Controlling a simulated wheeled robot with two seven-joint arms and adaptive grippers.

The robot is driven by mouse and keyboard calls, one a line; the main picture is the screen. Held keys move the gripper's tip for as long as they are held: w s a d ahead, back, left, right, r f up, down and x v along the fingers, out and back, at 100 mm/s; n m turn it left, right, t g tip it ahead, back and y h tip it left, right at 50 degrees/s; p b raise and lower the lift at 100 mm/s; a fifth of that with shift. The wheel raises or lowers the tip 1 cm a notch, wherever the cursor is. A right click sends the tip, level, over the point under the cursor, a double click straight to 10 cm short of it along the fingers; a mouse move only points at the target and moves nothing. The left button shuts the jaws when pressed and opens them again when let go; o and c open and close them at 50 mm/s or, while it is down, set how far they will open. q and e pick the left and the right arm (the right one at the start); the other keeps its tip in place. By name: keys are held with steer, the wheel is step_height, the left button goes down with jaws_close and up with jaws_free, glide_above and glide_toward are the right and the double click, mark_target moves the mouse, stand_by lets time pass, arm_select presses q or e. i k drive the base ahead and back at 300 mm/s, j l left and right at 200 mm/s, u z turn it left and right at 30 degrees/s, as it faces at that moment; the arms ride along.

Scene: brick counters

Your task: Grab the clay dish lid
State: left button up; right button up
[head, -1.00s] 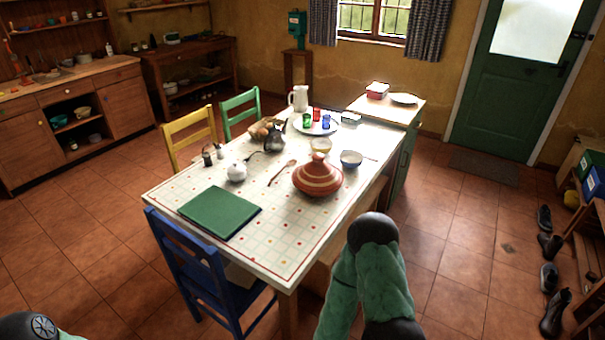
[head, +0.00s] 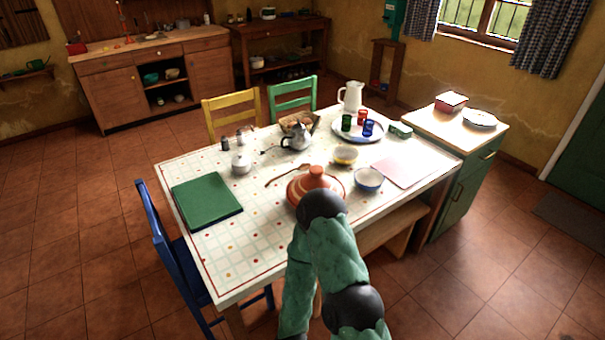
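The clay dish lid (head: 314,178) is a striped orange and cream cone with a knob on top. It sits on the table toward its right front side. My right arm rises from the bottom of the head view and covers the lid's lower part. My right gripper cannot be made out, so I cannot tell whether it touches the lid. My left gripper is not in view. Whether a dish base lies under the lid is hidden.
On the table (head: 240,262) are a green folder (head: 206,200), a blue bowl (head: 368,180), a yellow bowl (head: 345,156), a teapot (head: 297,137) and a tray (head: 373,132) with cups. A blue chair (head: 165,240) stands at left, a bench (head: 392,228) at right.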

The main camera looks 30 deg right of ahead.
mark_target(316, 179)
steer(key=l+u, duration=0.2)
steer(key=l, duration=0.25)
steer(key=l+u, duration=0.2)
steer(key=l, duration=0.2)
steer(key=k+l+u, duration=0.2)
steer(key=l, duration=0.25)
steer(key=l+u, duration=0.2)
steer(key=l, duration=0.2)
steer(key=k+l+u, duration=0.15)
steer(key=l, duration=0.25)
steer(key=k+l+u, duration=0.2)
steer(key=l, duration=0.2)
steer(key=l+u, duration=0.2)
steer(key=l, duration=0.2)
steer(key=k, duration=0.05)
